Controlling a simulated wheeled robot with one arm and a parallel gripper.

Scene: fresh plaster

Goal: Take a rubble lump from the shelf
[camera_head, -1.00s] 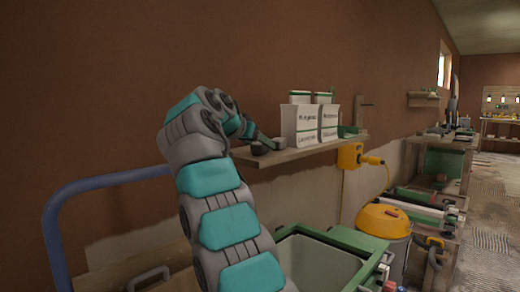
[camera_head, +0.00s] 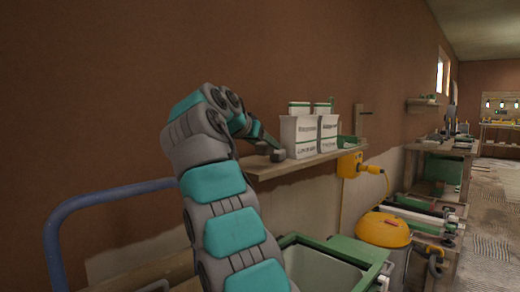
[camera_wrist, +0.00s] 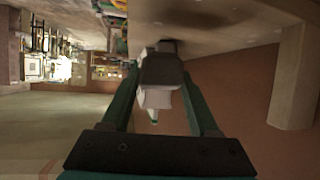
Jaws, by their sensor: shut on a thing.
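My gripper (camera_wrist: 162,80) is shut on a grey rubble lump (camera_wrist: 160,68), which sits between the two green fingertips in the wrist view. In the head view my gripper (camera_head: 266,140) is over the near left end of the wooden shelf (camera_head: 290,160). The held lump shows there as a dark grey block under the fingers, partly covered by them. It appears slightly above the board. A second grey lump (camera_head: 278,155) rests on the shelf just right of it, beside the white boxes.
White boxes with green tops (camera_head: 298,138) stand on the shelf right of my gripper. A bracket (camera_wrist: 291,80) is close by in the wrist view. Below are a green-rimmed bin (camera_head: 320,268), a yellow-topped drum (camera_head: 383,230) and a blue rail (camera_head: 110,190).

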